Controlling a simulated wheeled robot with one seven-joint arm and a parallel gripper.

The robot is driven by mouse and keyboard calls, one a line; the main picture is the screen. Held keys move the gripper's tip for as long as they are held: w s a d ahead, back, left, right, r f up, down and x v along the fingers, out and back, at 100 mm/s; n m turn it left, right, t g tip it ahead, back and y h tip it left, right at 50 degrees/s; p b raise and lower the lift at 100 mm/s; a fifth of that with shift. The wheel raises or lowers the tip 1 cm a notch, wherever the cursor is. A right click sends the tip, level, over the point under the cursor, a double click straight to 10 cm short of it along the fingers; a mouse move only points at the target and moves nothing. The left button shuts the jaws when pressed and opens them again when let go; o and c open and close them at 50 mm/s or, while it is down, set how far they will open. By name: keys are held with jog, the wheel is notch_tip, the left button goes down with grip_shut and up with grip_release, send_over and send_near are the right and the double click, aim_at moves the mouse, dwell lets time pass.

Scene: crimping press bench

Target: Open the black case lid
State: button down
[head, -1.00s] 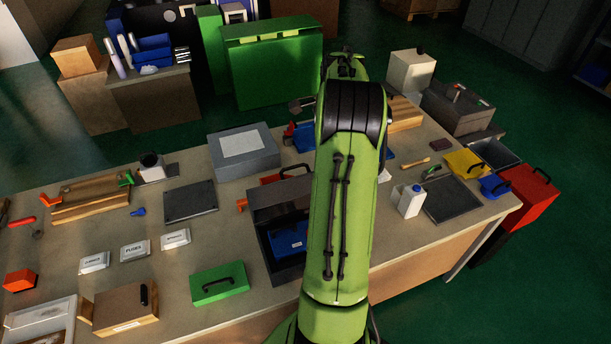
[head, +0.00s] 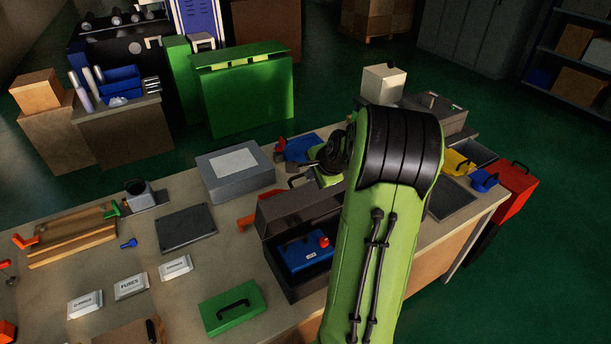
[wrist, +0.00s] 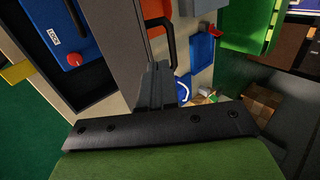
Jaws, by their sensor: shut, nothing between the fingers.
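The black case (head: 284,282) stands on the bench, left of my arm. Its lid (head: 292,208) is up, standing at the back edge, so the inside shows. A blue box (head: 303,256) with a red knob lies inside; it also shows in the wrist view (wrist: 57,38). My gripper (wrist: 156,72) is shut and empty, on the far side of the raised lid. In the wrist view the lid (wrist: 108,42) is left of the fingers; whether they touch it I cannot tell. In the head view my arm hides part of the case's right side.
A green case (head: 232,307) lies at the bench front. A dark plate (head: 186,229) and white labelled boxes (head: 131,287) lie further left.

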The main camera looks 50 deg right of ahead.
aim_at(302, 176)
jog(key=w+f, duration=0.1)
jog(key=w+d+f, duration=0.1)
jog(key=w+f, duration=0.1)
jog(key=w, duration=0.1)
jog(key=shift+d+f, duration=0.1)
jog(key=shift+d, duration=0.15)
jog(key=shift+w+d+r+g+p, duration=0.1)
jog(key=shift+w+r+g+p, duration=0.3)
jog(key=shift+p, duration=0.7)
jog(key=w+d+f+p, duration=0.2)
jog(key=w+p, duration=0.1)
jog(key=w, duration=0.4)
jog(key=shift+w+d+f+g+y, duration=0.2)
jog(key=shift+w+g+y, duration=0.1)
jog(key=shift+g, duration=0.1)
